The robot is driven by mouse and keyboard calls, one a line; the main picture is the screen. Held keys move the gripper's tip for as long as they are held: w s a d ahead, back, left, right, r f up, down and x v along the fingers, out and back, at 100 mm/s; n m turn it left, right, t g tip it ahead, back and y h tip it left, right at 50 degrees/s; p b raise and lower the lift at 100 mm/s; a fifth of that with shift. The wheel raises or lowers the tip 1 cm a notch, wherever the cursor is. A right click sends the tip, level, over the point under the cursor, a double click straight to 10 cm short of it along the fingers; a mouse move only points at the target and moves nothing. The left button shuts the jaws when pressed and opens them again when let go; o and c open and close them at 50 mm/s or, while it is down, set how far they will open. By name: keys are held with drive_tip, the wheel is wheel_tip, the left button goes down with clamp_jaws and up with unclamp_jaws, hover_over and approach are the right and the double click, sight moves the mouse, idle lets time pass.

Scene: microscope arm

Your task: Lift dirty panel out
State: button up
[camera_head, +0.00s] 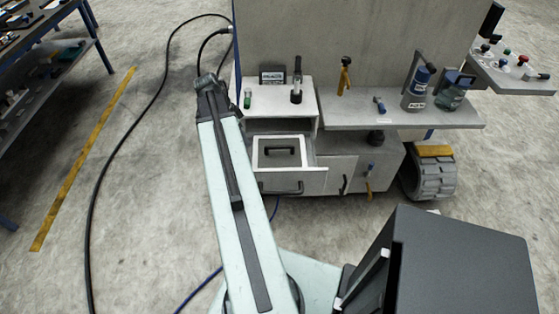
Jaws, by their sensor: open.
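I cannot make out any gripper fingers. Nothing is seen touching the panel.
A small dark box (272,77), a green vial (247,97) and a dark upright tool (296,88) stand on the cabinet top. A black cable (93,190) runs across the floor at left.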

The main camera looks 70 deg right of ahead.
sight(279, 146)
drive_tip(key=s+d+m, duration=0.1)
drive_tip(key=s, duration=0.2)
drive_tip(key=s+d+m, duration=0.2)
drive_tip(key=s, duration=0.1)
drive_tip(key=s+d+m+g, duration=0.1)
drive_tip(key=s+d, duration=0.1)
drive_tip(key=s, duration=0.1)
drive_tip(key=shift+d+f+m, duration=0.25)
drive_tip(key=shift+m, duration=0.15)
drive_tip(key=b+x, duration=0.2)
drive_tip(key=b, duration=0.1)
drive_tip(key=shift+s+f, duration=0.1)
drive_tip(key=shift+f, duration=0.3)
drive_tip(key=b+x, duration=0.5)
drive_tip(key=shift+s+a+f, duration=0.1)
drive_tip(key=shift+a, duration=0.25)
clamp_jaws()
drive_tip(key=shift+s, duration=0.1)
